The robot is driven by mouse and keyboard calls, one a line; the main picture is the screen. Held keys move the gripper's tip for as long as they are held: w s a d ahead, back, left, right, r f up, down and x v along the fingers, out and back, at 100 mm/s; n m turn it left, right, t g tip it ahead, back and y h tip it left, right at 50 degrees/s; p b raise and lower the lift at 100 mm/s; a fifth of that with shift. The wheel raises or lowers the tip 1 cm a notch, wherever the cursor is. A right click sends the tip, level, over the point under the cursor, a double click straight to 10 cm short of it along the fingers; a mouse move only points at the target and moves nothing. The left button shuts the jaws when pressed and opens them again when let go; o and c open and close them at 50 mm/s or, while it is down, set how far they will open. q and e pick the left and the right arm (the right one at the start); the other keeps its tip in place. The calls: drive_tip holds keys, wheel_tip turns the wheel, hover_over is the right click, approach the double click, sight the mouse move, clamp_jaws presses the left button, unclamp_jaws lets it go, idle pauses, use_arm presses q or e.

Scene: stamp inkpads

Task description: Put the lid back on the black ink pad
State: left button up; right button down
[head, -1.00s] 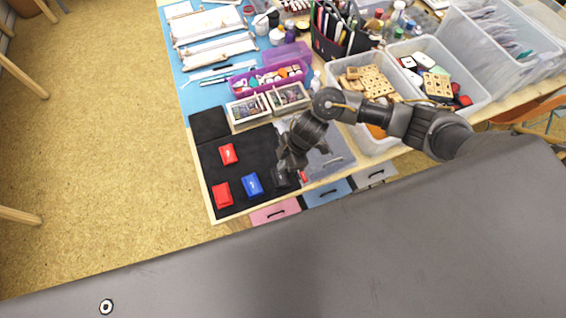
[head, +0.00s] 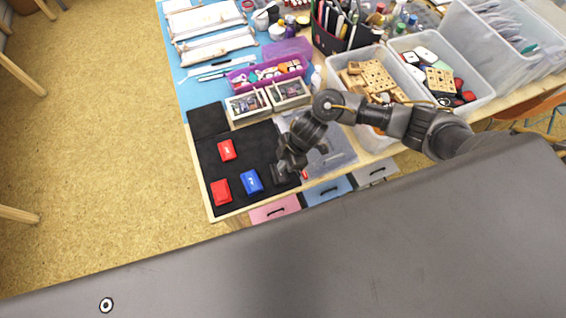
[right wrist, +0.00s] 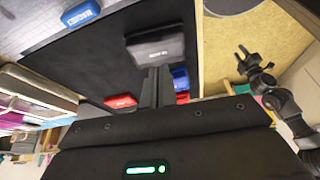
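The black ink pad's black lid (right wrist: 155,46), with a white label, shows at my right gripper's fingertips in the right wrist view. It hides what lies behind it, so I cannot make out a separate pad. In the head view a dark shape at the gripper blends into the black mat. My right gripper (head: 284,170) is low over the mat's right part; its fingers (right wrist: 157,86) are close together at the lid's near edge and look shut on it. My left gripper (right wrist: 247,62) is outside the head view; in the right wrist view it is off the table, fingers apart.
A red pad (head: 227,149), another red pad (head: 221,191) and a blue pad (head: 252,181) lie on the black mat (head: 207,160). Wooden boxes (head: 249,105) stand behind the mat. A grey tray (head: 340,157) is to its right. The mat's left part has free room.

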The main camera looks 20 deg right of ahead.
drive_tip(key=shift+f+b, duration=0.85)
drive_tip(key=shift+f, duration=0.45)
drive_tip(key=shift+r, duration=0.1)
wheel_tip(320, 180, up, 7)
drive_tip(key=p, duration=0.8)
idle(0.6)
